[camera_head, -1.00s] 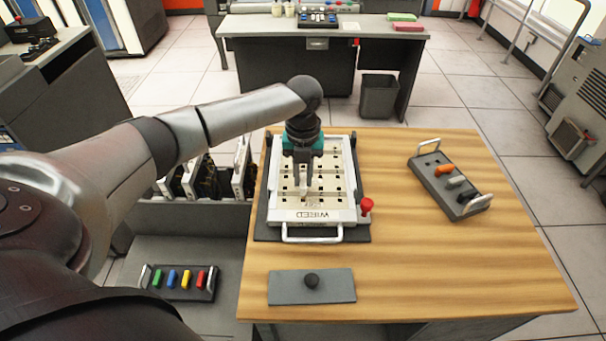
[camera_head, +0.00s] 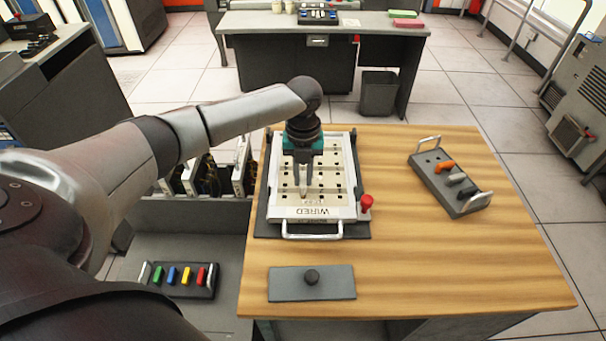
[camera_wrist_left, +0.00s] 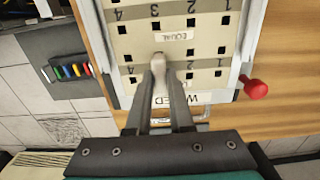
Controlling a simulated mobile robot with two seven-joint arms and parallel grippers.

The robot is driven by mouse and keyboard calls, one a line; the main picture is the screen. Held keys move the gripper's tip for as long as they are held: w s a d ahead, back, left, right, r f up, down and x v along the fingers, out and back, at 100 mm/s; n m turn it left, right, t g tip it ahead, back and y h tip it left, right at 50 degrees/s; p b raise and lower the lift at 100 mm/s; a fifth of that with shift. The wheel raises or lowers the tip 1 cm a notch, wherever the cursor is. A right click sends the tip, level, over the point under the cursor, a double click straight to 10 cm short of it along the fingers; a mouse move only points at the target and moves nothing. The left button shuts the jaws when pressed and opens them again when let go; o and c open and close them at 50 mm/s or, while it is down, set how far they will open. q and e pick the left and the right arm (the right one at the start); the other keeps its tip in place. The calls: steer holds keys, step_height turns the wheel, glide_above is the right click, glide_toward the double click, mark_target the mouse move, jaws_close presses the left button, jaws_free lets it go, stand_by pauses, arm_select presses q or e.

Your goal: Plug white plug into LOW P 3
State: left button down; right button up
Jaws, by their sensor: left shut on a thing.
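My left gripper (camera_head: 303,182) is shut on a small white plug (camera_wrist_left: 159,82), held between its fingertips over the cream panel (camera_head: 345,180). The panel lies in a dark frame on the wooden table, with rows of square holes, a metal handle and the label WIRED at its near end. In the left wrist view, the panel (camera_wrist_left: 205,50) has an EQUAL label and numbered holes. The plug's tip is just beside that label, in the lower rows. I cannot tell whether the tip touches the panel or enters a hole. No LOW P label is readable. My right gripper is not in view.
A red knob (camera_head: 367,201) sticks out at the panel's right. A grey plate with a black knob (camera_head: 311,277) lies in front. A tray with coloured plugs (camera_head: 207,291) is lower left. The table's right front is clear.

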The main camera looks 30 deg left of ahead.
mark_target(303, 179)
arm_select(q)
steer(key=shift+f, duration=0.7)
stand_by(0.4)
steer(key=c, duration=0.7)
jaws_free()
step_height(303, 179, up, 15)
steer(key=shift+r+p, duration=0.15)
steer(key=shift+p, duration=1.1)
